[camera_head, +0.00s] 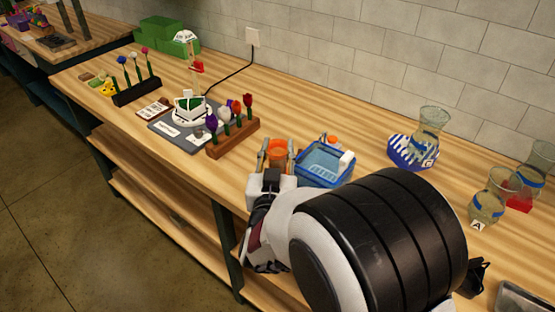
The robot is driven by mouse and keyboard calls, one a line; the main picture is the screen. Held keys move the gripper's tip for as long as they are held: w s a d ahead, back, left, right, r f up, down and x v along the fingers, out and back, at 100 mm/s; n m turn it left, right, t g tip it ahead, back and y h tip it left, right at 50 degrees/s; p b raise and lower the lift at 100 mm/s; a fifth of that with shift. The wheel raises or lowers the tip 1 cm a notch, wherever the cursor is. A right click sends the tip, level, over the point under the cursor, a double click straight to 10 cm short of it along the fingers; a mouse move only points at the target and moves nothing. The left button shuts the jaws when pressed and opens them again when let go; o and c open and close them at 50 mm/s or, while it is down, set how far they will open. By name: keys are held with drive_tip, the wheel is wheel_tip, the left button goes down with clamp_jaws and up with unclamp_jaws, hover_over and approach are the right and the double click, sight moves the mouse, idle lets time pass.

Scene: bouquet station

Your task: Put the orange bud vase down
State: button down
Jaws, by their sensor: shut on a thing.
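The orange bud vase (278,152) is upright between the two fingers of my gripper (276,154), just left of the blue basket. My gripper is shut on it. The lower part of the vase is hidden by the gripper, and I cannot tell whether its base touches the wooden bench (345,112).
A blue basket (322,180) with a small orange thing at its back stands close right of the vase. A brown rack (235,140) of flowers stands to the left. Glass vases (489,204) stand at the right, one on a blue striped mat (402,155). Bare bench lies behind the basket.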

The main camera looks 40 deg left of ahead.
drive_tip(key=shift+r, duration=1.3)
